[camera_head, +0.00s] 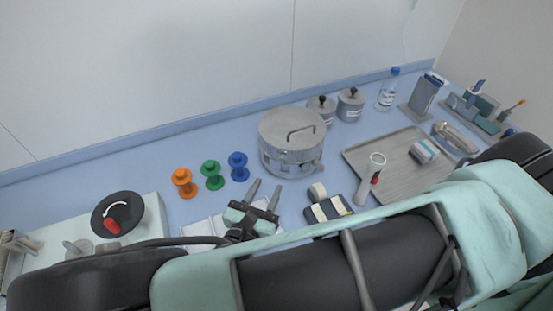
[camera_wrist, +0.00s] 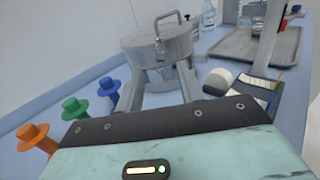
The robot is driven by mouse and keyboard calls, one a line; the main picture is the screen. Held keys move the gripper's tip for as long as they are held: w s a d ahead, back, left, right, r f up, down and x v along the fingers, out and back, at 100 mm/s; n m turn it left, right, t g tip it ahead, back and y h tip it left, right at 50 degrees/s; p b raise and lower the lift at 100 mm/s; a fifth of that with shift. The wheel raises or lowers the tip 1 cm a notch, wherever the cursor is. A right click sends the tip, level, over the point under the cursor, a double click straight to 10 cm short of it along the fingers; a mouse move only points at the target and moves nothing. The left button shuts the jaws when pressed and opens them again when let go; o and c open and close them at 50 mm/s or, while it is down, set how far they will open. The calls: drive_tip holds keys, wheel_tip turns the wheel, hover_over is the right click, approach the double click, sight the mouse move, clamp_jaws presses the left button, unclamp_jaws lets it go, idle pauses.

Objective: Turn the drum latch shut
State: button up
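The drum (camera_head: 290,150) is a round metal can with a lid and a bar handle (camera_head: 303,130) on top. It stands on the blue counter, and there are dark openings low on its side. In the wrist view the drum (camera_wrist: 160,50) is ahead, beyond my fingers. I cannot make out its latch or which way it is turned. My gripper (camera_head: 264,192) is in front of and a little left of the drum, apart from it. In the wrist view its two fingers (camera_wrist: 161,92) are spread with nothing between them.
Orange (camera_head: 183,182), green (camera_head: 212,174) and blue (camera_head: 238,166) spools stand left of the drum. A striped dark block (camera_head: 328,210) lies in front. A tray (camera_head: 375,163) is at the right, two lidded jars (camera_head: 350,104) behind.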

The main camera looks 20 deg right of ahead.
sight(281, 160)
drive_tip(key=x, duration=0.8)
drive_tip(key=shift+w+d+f, duration=0.1)
drive_tip(key=shift+w+d, duration=0.1)
drive_tip(key=shift+d, duration=0.05)
